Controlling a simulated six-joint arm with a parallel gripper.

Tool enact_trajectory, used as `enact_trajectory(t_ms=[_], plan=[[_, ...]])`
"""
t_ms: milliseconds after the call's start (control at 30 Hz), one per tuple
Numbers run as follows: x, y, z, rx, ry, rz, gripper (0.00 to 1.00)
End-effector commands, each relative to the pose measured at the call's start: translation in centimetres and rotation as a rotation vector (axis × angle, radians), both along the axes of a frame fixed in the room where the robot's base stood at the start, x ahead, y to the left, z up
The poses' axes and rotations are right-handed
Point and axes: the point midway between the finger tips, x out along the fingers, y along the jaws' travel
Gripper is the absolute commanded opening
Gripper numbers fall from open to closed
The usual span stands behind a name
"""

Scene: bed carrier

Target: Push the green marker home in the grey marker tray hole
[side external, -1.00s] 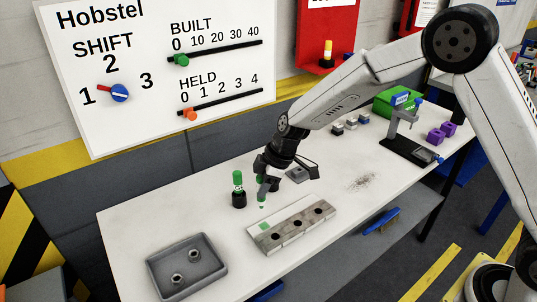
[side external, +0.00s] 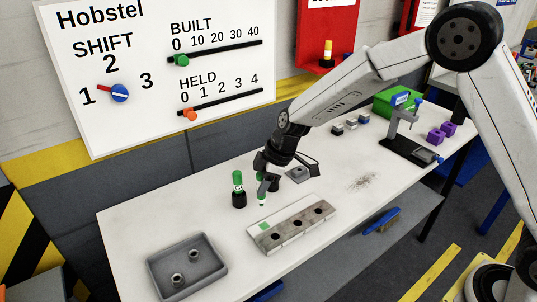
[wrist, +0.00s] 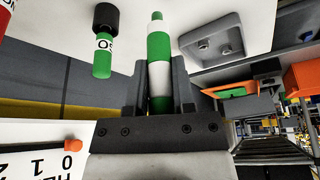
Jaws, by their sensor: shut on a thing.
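The green marker (side external: 261,193) is upright between the fingers of my gripper (side external: 264,183) in the side external view, above the bench and behind the left end of the block. In the wrist view the marker (wrist: 158,60) shows green and white bands, with my gripper (wrist: 159,85) shut on it. The marker is clear of these holes. The block is not seen in the wrist view.
A green and black bottle (side external: 239,190) stands close to the left of the marker; it also shows in the wrist view (wrist: 103,42). A grey dish (side external: 172,289) with two round fittings lies at the front left. A small grey piece (side external: 299,173) lies behind my gripper.

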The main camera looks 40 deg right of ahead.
Motion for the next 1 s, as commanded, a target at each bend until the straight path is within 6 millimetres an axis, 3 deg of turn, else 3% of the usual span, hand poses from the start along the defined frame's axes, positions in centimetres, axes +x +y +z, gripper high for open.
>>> enact_trajectory(t_ms=[367, 867, 1000], plan=[[0.0, 0.0, 0.4, 0.000, -0.001, 0.000, 0.00], [0.0, 0.0, 6.1, 0.000, -0.004, 0.001, 0.00], [1.3, -1.4, 6.1, 0.001, -0.001, -0.022, 0.00]])
